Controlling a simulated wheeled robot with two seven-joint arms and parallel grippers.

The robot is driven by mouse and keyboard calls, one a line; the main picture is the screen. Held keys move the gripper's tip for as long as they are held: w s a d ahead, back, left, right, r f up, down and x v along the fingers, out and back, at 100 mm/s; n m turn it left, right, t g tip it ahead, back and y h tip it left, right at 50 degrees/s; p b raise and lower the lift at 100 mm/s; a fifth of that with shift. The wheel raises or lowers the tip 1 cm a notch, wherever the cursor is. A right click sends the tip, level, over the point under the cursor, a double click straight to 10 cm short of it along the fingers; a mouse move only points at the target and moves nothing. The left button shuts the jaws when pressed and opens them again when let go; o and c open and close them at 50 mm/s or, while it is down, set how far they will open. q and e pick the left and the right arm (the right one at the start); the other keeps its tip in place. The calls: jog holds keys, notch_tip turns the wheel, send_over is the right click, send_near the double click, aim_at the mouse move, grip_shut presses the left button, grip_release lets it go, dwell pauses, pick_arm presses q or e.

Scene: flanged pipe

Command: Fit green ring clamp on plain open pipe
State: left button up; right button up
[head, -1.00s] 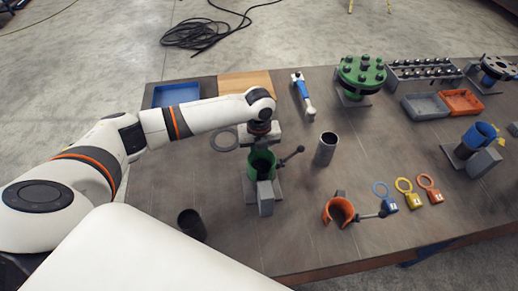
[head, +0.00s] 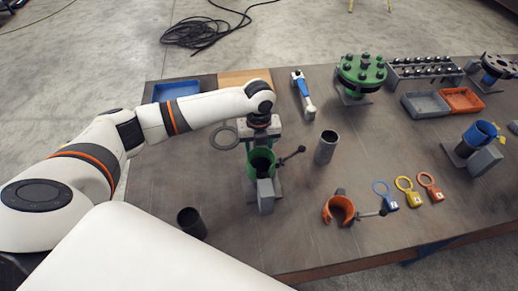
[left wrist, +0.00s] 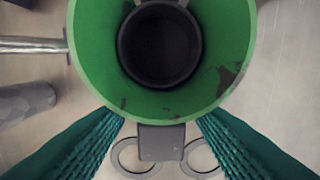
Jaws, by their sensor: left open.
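The green ring clamp (head: 262,157) stands on a grey mount in the middle of the table, its dark lever pointing right. In the left wrist view the green ring (left wrist: 98,60) surrounds a dark round pipe opening (left wrist: 160,45), with a gap all round. I cannot tell how far the pipe reaches into it. My right gripper is out of view.
A grey open pipe (head: 326,149) stands right of the clamp, a dark one (head: 191,223) front left. An orange clamp (head: 338,209) and tagged rings (head: 404,184) lie front right. The green flange (head: 361,72) and trays (head: 425,105) are further back.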

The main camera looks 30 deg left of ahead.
pick_arm(q)
notch_tip(320, 180, up, 10)
jog(key=shift+r+b, duration=0.15)
jog(key=shift+b, duration=1.05)
notch_tip(320, 180, up, 9)
jog(key=p, duration=1)
jog(key=shift+r, duration=0.15)
